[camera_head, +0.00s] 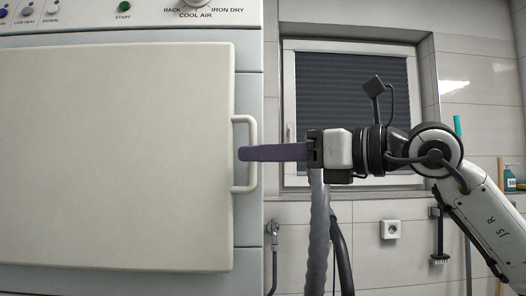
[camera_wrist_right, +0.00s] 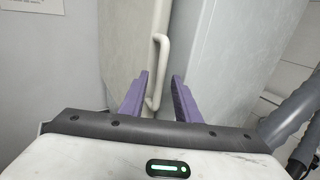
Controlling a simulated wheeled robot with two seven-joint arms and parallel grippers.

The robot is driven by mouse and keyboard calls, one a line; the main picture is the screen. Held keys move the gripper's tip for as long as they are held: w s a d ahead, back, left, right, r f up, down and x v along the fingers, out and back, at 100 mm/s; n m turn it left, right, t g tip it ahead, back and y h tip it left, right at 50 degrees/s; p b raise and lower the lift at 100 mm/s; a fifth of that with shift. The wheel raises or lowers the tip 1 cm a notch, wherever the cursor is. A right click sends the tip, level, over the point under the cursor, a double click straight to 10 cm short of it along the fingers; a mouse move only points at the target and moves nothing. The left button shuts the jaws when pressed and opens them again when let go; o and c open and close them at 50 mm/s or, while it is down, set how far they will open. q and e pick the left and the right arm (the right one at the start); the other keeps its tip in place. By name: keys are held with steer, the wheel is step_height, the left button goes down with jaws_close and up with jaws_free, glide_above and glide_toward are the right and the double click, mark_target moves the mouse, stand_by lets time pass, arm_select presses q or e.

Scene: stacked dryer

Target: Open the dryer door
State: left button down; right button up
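The dryer door (camera_head: 115,155) is a large cream panel filling the left of the head view. It looks shut against the dryer front. Its pale D-shaped handle (camera_head: 251,130) stands at the door's right edge. My right gripper (camera_head: 242,153) reaches in from the right, its purple fingers level with the handle's middle. In the right wrist view the fingers (camera_wrist_right: 160,76) are spread apart, and the handle (camera_wrist_right: 163,55) shows between them, nearer the left finger. I cannot tell whether a finger touches it. My left gripper is not in view.
The dryer's control panel (camera_head: 130,12) with knobs and buttons runs above the door. Right of the dryer are a window with a dark blind (camera_head: 350,95), a tiled wall, a socket (camera_head: 390,229) and a hanging brush (camera_head: 439,240).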

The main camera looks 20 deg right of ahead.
steer(key=shift+w+a, duration=0.15)
jaws_close()
